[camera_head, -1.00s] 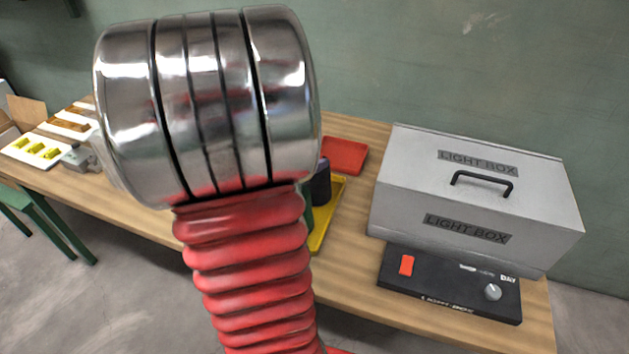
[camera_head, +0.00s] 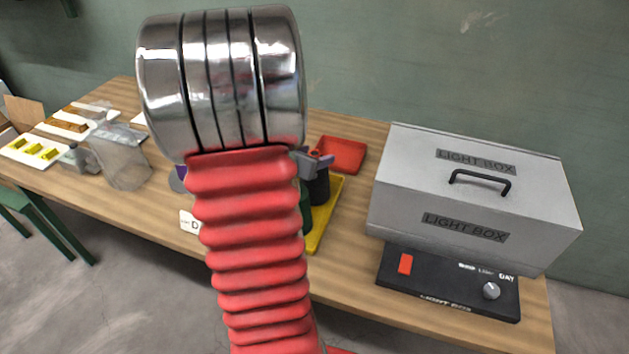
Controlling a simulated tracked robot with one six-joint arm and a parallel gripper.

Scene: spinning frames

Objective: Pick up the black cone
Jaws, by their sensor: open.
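A dark, roughly cone-like object (camera_head: 319,188), which looks like the black cone, stands on a yellow tray (camera_head: 325,222) just right of my red bellows arm. Its left side is hidden by the arm, and a small red-orange spot shows near its top. My gripper (camera_head: 316,161) shows only in part, as a grey piece with a purple tip coming out from behind the arm. It is open and sits at the top of the dark object in the picture. Whether it touches it cannot be told.
A green object (camera_head: 306,208) stands beside the dark one. A red tray (camera_head: 342,154) lies behind. A grey light box (camera_head: 475,195) on a black control base (camera_head: 448,283) fills the right of the wooden table. A clear container (camera_head: 121,158) and white trays are at left.

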